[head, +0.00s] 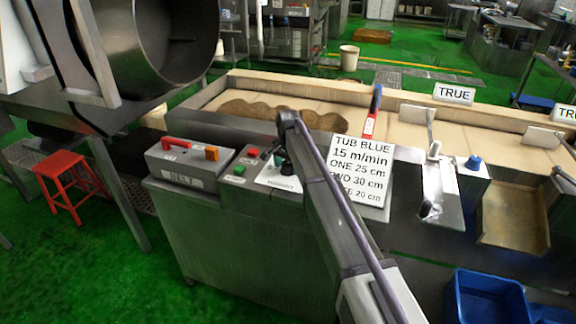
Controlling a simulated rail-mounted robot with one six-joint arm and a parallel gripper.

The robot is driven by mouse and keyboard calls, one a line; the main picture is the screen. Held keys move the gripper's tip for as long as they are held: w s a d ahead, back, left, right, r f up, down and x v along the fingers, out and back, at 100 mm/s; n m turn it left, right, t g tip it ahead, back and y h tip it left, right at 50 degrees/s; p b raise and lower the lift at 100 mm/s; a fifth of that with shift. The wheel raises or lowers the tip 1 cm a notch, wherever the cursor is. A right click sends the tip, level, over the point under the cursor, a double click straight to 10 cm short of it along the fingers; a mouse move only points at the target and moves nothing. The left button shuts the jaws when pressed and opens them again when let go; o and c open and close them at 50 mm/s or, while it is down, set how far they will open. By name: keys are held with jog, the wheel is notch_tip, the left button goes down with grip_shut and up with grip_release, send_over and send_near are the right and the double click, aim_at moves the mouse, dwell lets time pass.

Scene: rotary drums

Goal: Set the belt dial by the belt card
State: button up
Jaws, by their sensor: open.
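The belt card (362,168) is a white sign on the console, reading "TUB BLUE", "15 m/min", "ONE 25 cm", then lines ending "30 cm" and "20 cm". My arm covers the start of the lower lines. A white plate (268,181) with small lettering, which looks like the belt dial's plate, lies on the console top left of the card. My gripper (286,166) is open and points down over this plate. The dial knob and its setting cannot be made out behind the dark gripper, and I cannot tell whether they touch.
A grey box marked "BELT" (188,166) with red and orange parts stands left of the plate. Green (239,170) and red (253,152) buttons sit between them. The conveyor (400,120) carries brown material behind. A steel drum (160,40) overhangs at upper left.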

aim_at(288, 163)
notch_tip(288, 163, up, 11)
jog(key=p, duration=1)
jog(key=shift+p, duration=0.4)
jog(key=shift+f, duration=0.1)
jog(key=s+d+f+n+b, duration=0.1)
jog(key=s+d+n, duration=0.1)
jog(key=s+d, duration=0.6)
jog(key=s+d+f+n+b, duration=0.1)
jog(key=s+d, duration=0.6)
jog(key=s, duration=0.9)
jog(key=s+d+f+n+b, duration=0.1)
jog(key=s+d+n, duration=0.2)
jog(key=s+d, duration=0.5)
jog(key=s, duration=0.5)
jog(key=shift+d+f, duration=0.25)
jog(key=shift+d, duration=0.05)
